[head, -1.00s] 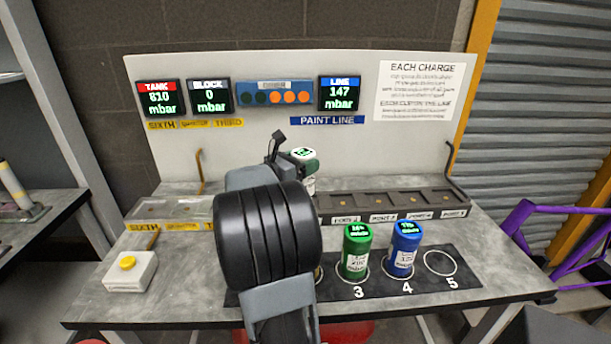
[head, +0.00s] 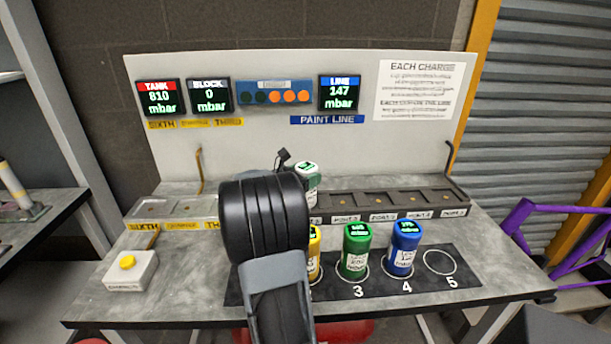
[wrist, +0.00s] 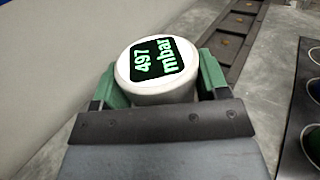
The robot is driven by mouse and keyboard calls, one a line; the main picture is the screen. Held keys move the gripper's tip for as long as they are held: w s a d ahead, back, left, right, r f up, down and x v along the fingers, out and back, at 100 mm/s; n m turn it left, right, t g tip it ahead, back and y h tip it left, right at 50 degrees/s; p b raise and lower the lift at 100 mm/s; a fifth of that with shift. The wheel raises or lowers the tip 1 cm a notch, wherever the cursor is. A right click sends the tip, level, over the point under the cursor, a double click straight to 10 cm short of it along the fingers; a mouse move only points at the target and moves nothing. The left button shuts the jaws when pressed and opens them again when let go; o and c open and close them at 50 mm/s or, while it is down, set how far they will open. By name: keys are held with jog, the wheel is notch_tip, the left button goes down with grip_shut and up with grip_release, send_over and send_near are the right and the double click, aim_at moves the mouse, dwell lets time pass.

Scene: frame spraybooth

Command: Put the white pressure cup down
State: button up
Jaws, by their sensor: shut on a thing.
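The white pressure cup (head: 309,183) is in my gripper, behind the port row in the head view. In the wrist view the cup (wrist: 158,62) sits between the two green finger pads of my gripper (wrist: 157,84), and its lid display reads 497 mbar. The gripper is shut on it. Its lower part is hidden by my arm and the gripper, so I cannot tell whether its base touches the bench.
A black mat (head: 466,284) at the front holds a yellow cup (head: 314,254), a green cup (head: 356,250) on circle 3 and a blue cup (head: 404,248) on circle 4. Circle 5 is empty. The port row (head: 420,199) lies behind. A button box (head: 130,271) stands left.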

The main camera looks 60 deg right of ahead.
jog(key=shift+f+b, duration=0.15)
jog(key=shift+b, duration=0.25)
jog(key=o, duration=1.5)
jog(key=shift+p, duration=0.3)
jog(key=shift+a+r, duration=0.1)
jog(key=shift+r, duration=0.2)
jog(key=b+v, duration=0.1)
jog(key=v, duration=1.1)
jog(key=shift+f, duration=0.1)
